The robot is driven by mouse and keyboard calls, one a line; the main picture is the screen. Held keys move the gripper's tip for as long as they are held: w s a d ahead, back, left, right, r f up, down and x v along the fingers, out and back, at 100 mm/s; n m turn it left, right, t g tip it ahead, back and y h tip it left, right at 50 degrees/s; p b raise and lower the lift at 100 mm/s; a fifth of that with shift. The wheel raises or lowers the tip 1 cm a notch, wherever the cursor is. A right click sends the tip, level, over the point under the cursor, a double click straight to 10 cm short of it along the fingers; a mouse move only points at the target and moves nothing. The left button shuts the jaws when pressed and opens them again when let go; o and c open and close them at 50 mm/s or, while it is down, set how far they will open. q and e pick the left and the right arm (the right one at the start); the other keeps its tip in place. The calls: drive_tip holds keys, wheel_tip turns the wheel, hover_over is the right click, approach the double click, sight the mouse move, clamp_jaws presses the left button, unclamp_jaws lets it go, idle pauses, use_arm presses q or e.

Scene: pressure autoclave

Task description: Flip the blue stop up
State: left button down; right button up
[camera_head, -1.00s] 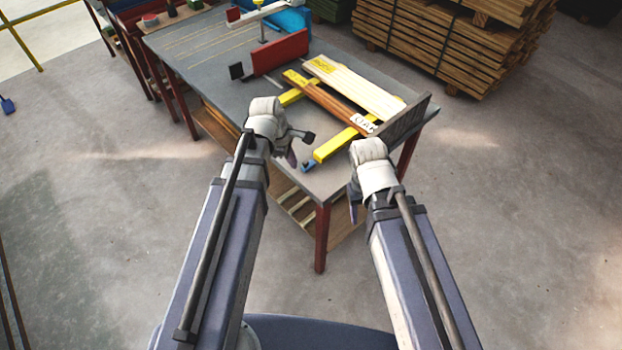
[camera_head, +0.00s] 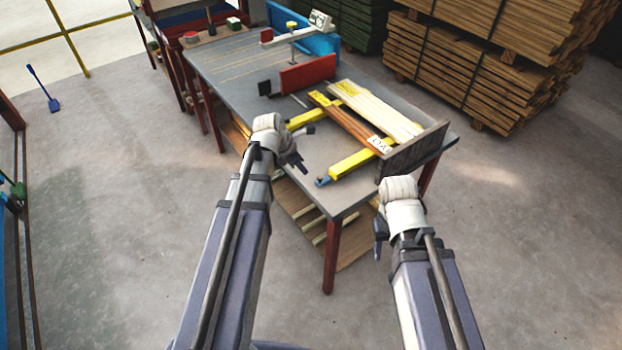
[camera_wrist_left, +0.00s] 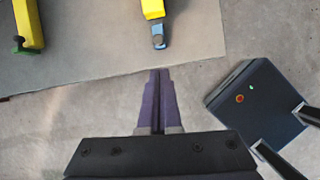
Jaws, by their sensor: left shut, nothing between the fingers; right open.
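The blue stop (camera_head: 323,181) is at the near end of a yellow bar (camera_head: 350,164), at the table's front edge. In the left wrist view the blue stop (camera_wrist_left: 158,38) lies flat in line with its yellow bar (camera_wrist_left: 153,8), just ahead of my fingertips. My left gripper (camera_head: 299,164) is shut and empty, to the left of the stop; in the left wrist view its fingertips (camera_wrist_left: 160,72) are apart from the stop. My right gripper (camera_head: 379,240) is off the table's front right corner, empty; its fingers are partly hidden by the wrist.
A second yellow bar (camera_head: 303,121) ends in a green stop (camera_wrist_left: 22,46). Brown and pale boards (camera_head: 375,108) lie across the bars, against a dark upright plate (camera_head: 412,152). A red block (camera_head: 308,75) stands behind. Stacked lumber (camera_head: 470,75) is at the back. The floor in front is clear.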

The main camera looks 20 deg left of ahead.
sight(323, 179)
use_arm(q)
drive_tip(key=b+x, duration=0.9)
drive_tip(key=x, duration=0.1)
drive_tip(key=shift+a+f, duration=0.1)
idle(0.3)
